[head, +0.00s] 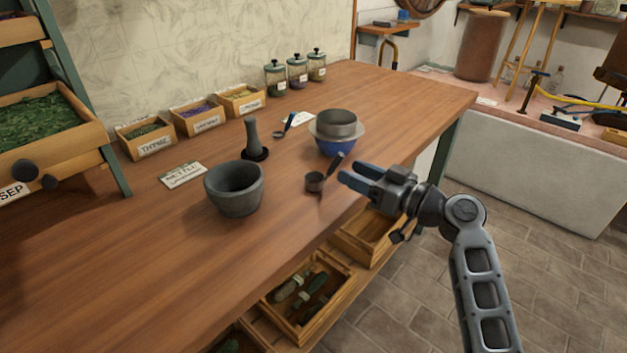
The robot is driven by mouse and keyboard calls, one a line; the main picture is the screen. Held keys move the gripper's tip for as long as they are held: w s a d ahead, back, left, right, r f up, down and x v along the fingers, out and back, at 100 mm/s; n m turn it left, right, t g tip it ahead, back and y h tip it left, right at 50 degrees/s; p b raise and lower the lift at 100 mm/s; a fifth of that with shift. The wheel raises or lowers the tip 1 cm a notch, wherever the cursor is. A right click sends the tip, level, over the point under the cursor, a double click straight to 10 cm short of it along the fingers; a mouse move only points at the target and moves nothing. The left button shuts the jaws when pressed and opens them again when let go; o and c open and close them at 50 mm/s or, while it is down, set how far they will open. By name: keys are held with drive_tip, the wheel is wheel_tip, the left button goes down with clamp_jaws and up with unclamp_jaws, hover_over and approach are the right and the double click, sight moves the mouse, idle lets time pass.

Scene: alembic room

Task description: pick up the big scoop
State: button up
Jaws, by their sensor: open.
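A dark metal scoop (314,184) with a round cup and a dark handle rests on the wooden table near its front edge; its handle slants up to the right. It looks the larger of two scoops. The smaller scoop (285,130) lies farther back, beside a white card. My gripper (350,174) is open and empty, just right of the larger scoop, with its fingers pointing left toward the scoop. A small gap shows between the fingertips and the handle; their difference in height is hard to tell.
A blue bowl (335,146) with a grey sieve-like vessel on top stands just behind the larger scoop. A stone mortar (234,191) stands to its left, and an upright pestle (253,140) behind. Labelled boxes and jars line the wall. Open drawers (306,300) sit below the table edge.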

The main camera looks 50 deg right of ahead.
sight(332, 164)
drive_tip(key=w, duration=0.2)
drive_tip(key=w+p, duration=0.1)
drive_tip(key=w, duration=0.1)
drive_tip(key=w+a+p, duration=0.1)
drive_tip(key=w, duration=0.1)
drive_tip(key=shift+r, duration=0.1)
drive_tip(key=shift+w+a, duration=0.15)
drive_tip(key=shift+w, duration=0.4)
drive_tip(key=shift+c, duration=0.4)
clamp_jaws()
